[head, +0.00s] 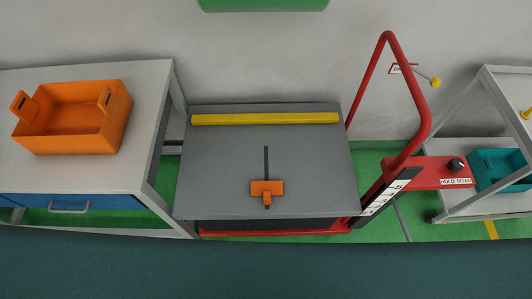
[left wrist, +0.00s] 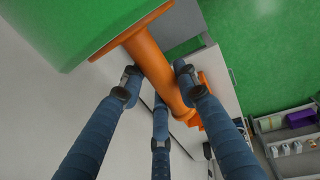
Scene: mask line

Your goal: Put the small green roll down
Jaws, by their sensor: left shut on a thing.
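The green roll (left wrist: 70,30) fills the upper left of the left wrist view. An orange core with a flared end (left wrist: 150,62) sticks out of it. My left gripper (left wrist: 158,85) has its blue fingers shut around this orange core. In the head view, a green shape (head: 262,4), likely the same roll, is cut off by the top edge. It appears raised, with wall behind it. My left gripper does not show in the head view, and my right gripper is in neither view.
A grey platform (head: 220,165) carries a yellow bar (head: 265,119) and an orange block (head: 267,188) by a slot. A red bar frame (head: 424,115) stands on its right. An orange bin (head: 70,138) sits on the left table (head: 90,175). A teal bin (head: 497,170) is right.

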